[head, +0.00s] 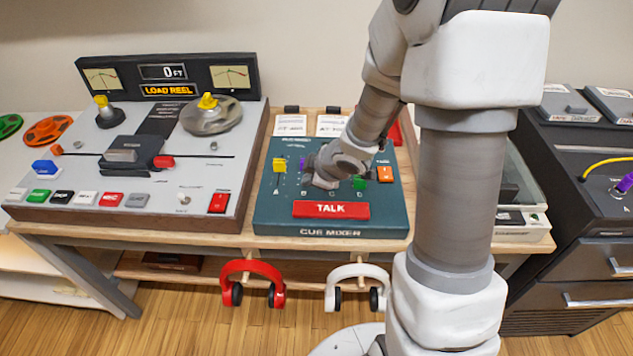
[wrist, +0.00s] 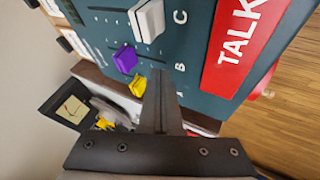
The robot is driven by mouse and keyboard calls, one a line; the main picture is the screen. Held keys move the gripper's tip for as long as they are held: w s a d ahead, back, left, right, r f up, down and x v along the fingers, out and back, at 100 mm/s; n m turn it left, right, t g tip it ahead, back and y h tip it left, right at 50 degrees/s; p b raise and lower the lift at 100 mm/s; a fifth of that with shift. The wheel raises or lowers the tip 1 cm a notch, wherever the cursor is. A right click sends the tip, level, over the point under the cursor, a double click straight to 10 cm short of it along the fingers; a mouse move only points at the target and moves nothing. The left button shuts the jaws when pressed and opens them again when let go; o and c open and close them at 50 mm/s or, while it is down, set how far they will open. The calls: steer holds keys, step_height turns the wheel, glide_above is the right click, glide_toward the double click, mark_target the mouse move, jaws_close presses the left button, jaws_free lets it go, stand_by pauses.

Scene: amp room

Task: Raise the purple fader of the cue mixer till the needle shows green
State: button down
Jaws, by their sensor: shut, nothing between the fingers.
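The teal cue mixer (head: 270,215) sits on the table in the middle of the head view. Its purple fader (wrist: 125,59) shows clearly in the wrist view, and only a sliver of it (head: 302,163) shows beside my wrist in the head view. The yellow fader (wrist: 137,86) is next to it, close to my fingers. My gripper (wrist: 163,75) is shut and empty over the mixer face, beside the purple and yellow faders; I see no clear contact. I cannot make out a needle on the mixer itself; my arm hides part of its face.
A white fader (wrist: 147,18) and the red TALK button (head: 331,209) are close by on the mixer. The green (head: 360,182) and orange (head: 385,173) knobs are to the right. A tape deck (head: 75,213) with two needle meters stands left. Headphones (head: 252,270) hang below.

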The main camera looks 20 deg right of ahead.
steer(key=w+p, duration=0.1)
steer(key=w+d, duration=0.1)
steer(key=w, duration=0.1)
steer(key=shift+w+p, duration=0.1)
steer(key=shift+p, duration=0.25)
steer(key=shift+w+d+f, duration=0.1)
steer(key=shift+w, duration=0.3)
steer(key=shift+w+d+p, duration=0.1)
steer(key=shift+w+p, duration=0.2)
steer(key=shift+p, duration=0.2)
steer(key=shift+w+d, duration=0.1)
steer(key=shift+w, duration=0.25)
steer(key=shift+s, duration=0.2)
